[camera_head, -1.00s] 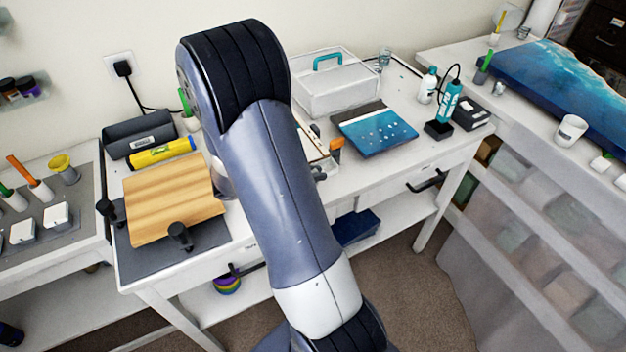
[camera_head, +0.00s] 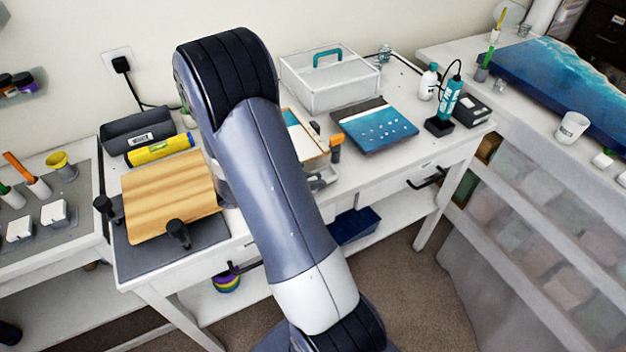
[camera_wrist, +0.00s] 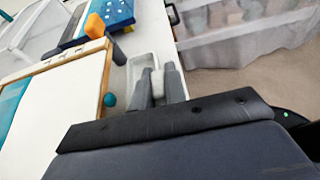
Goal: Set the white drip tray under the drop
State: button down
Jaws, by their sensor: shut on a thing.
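The white drip tray (camera_wrist: 141,62) is a small, pale, shallow tray in the wrist view, beside the wood-edged frame. Part of it also shows in the head view (camera_head: 323,179), just right of my arm. My gripper (camera_wrist: 158,88) is shut on the tray's near part, with one finger on each side of a pale piece. My gripper is hidden behind my arm in the head view. The wood-edged framed panel (camera_head: 311,147) lies on the table and is partly covered by my arm. I cannot tell whether the tray touches the table, and no drop is clearly visible.
An orange clamp (camera_head: 335,142) stands at the frame's corner, close to the tray. A blue painted panel (camera_head: 375,127) lies to the right. A clear box (camera_head: 330,85) stands behind, and a wooden board (camera_head: 170,195) lies left. The table's front edge is near the tray.

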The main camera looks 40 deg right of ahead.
jog(key=c, duration=1.4)
grip_release()
jog(key=shift+c, duration=0.2)
jog(key=shift+r, duration=0.15)
jog(key=shift+r+p, duration=0.25)
jog(key=shift+p, duration=0.1)
jog(key=b+v, duration=0.1)
jog(key=v, duration=1.1)
jog(key=shift+r, duration=0.2)
